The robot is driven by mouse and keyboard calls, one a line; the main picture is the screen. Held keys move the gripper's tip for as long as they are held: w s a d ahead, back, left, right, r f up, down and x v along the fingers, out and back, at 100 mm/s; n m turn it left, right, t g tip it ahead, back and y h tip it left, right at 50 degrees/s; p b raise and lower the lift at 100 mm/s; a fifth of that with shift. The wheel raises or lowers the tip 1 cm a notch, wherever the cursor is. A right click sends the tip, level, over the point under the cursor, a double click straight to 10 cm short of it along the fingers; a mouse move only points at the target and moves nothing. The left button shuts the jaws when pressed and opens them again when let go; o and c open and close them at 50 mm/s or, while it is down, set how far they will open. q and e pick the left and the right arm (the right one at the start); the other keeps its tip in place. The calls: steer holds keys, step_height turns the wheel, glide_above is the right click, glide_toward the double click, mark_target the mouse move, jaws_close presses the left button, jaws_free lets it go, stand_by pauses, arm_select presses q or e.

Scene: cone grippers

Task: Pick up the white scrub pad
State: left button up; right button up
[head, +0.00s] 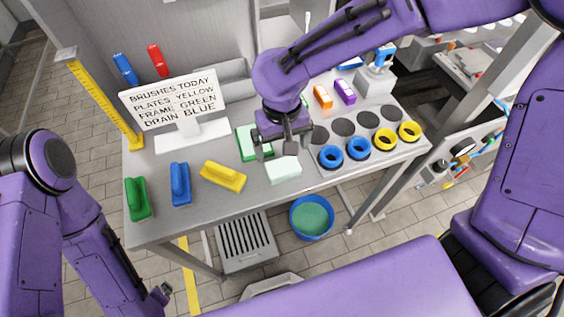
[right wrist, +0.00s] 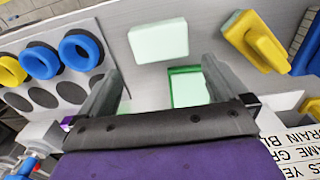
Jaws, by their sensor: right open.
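The white scrub pad (head: 284,169) lies flat near the front edge of the grey table, a pale block. It also shows in the right wrist view (right wrist: 158,40), beyond the fingertips. My right gripper (head: 283,148) is open and empty, above the table just behind the pad. In the right wrist view its two fingers (right wrist: 161,70) are spread wide, with the pad ahead of the gap and not between them. My left gripper (head: 161,293) is low at the left, away from the table; only a small dark part shows.
A green-edged item (head: 244,141) with a pale top lies behind the pad. A yellow brush (head: 223,176), a blue brush (head: 180,184) and a green brush (head: 137,198) are to the left. Blue rings (head: 330,157) and yellow rings stand at right. A sign (head: 175,101) stands behind.

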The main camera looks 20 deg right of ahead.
mark_target(283, 166)
steer(key=f, duration=0.4)
steer(key=s+f, duration=0.1)
steer(key=f, duration=0.1)
steer(key=shift+f, duration=0.35)
arm_select(q)
steer(key=shift+a+r, duration=0.1)
steer(key=shift+r, duration=0.1)
arm_select(e)
steer(key=shift+a, duration=0.1)
steer(key=c, duration=0.9)
